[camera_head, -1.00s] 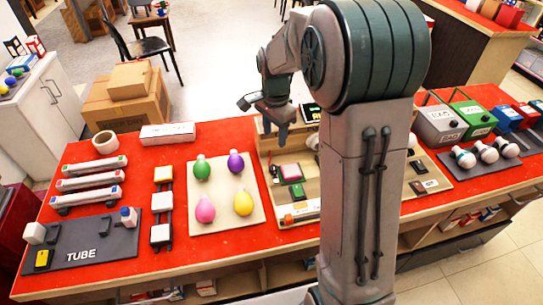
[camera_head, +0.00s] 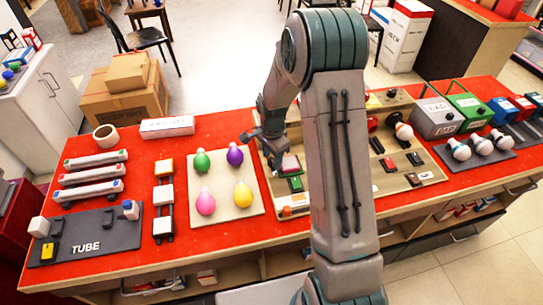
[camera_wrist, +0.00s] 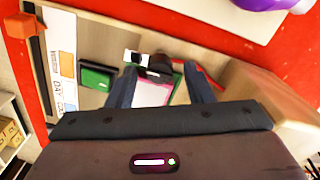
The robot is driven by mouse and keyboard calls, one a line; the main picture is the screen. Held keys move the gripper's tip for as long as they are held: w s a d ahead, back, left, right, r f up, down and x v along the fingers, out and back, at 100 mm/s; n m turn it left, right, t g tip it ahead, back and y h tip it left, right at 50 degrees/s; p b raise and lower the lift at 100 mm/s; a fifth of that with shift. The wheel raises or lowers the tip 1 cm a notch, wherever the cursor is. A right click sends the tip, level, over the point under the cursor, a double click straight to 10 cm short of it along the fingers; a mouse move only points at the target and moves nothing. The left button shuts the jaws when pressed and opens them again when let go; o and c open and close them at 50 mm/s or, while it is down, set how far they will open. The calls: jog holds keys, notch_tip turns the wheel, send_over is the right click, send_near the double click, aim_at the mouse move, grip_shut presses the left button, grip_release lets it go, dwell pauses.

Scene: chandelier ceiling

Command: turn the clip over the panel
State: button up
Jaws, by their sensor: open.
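The panel also shows in the head view as a pinkish block (camera_head: 290,162) on the beige board (camera_head: 299,200). My gripper (camera_wrist: 161,80) is open, its two dark fingers on either side of the panel and clip. In the head view my gripper (camera_head: 277,160) is low over the board's left part. I cannot tell whether the fingers touch anything, and they hide part of the panel.
A green block (camera_wrist: 96,76) lies beside the panel. A board with several coloured bulbs (camera_head: 222,205) is to the left in the head view. Red and black switches (camera_head: 389,165) and a bulb (camera_head: 404,132) are to the right, past my arm. Red table surface (camera_head: 140,180) shows between items.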

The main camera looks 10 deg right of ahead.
jog(key=shift+f, duration=0.3)
jog(key=c, duration=1)
